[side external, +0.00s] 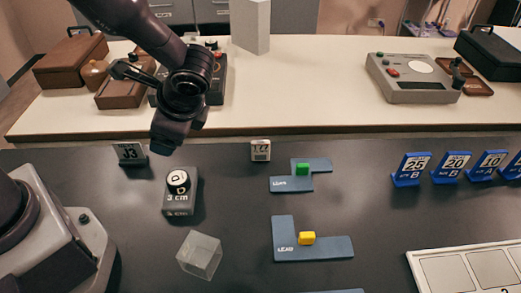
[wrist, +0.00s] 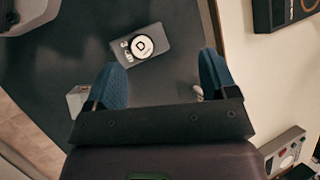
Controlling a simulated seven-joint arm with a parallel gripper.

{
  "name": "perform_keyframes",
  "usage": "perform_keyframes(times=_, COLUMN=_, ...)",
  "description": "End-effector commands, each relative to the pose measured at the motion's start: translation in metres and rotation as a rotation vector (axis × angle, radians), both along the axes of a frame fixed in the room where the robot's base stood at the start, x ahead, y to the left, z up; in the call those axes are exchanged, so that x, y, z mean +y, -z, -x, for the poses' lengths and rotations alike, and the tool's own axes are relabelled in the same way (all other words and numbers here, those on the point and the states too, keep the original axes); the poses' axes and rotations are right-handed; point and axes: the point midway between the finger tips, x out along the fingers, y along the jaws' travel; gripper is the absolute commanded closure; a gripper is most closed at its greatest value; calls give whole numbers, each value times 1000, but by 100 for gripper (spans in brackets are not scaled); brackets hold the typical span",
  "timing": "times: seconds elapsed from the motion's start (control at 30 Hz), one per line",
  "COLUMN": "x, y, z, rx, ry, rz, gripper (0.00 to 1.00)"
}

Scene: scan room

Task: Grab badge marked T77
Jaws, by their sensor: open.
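A small white badge (side external: 260,150) stands on the dark table near its back edge, left of the blue-grey L-shaped pieces. Its marking looks like T77 but is too small to read surely. My gripper (side external: 170,142) is above the table, left of this badge and apart from it. In the wrist view its blue fingers (wrist: 163,85) are spread with nothing between them. A small pale thing (wrist: 198,92) beside the right finger may be the badge, mostly hidden. Another badge (side external: 130,153), dark and marked J3, stands at the far left.
A grey block with a D disc (side external: 178,190) lies below my gripper, with a clear cube (side external: 200,254) nearer the front. L-shaped pieces (side external: 315,252) hold green and yellow cubes. Blue number stands (side external: 411,169) and a white tray (side external: 412,263) are at right.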

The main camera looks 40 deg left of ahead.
Motion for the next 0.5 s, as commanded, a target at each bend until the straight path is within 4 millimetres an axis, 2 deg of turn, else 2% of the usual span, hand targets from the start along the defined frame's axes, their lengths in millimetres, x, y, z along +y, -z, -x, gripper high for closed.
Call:
perform_keyframes(times=0.03, x=-4, y=16, z=-8, rx=40, ry=86, rz=-88, gripper=21)
perform_keyframes(times=0.3, x=-22, y=75, z=-65, rx=172, ry=573, rz=-572, gripper=21)
perform_keyframes(times=0.5, x=-50, y=99, z=-112, rx=207, ry=903, rz=-924, gripper=21)
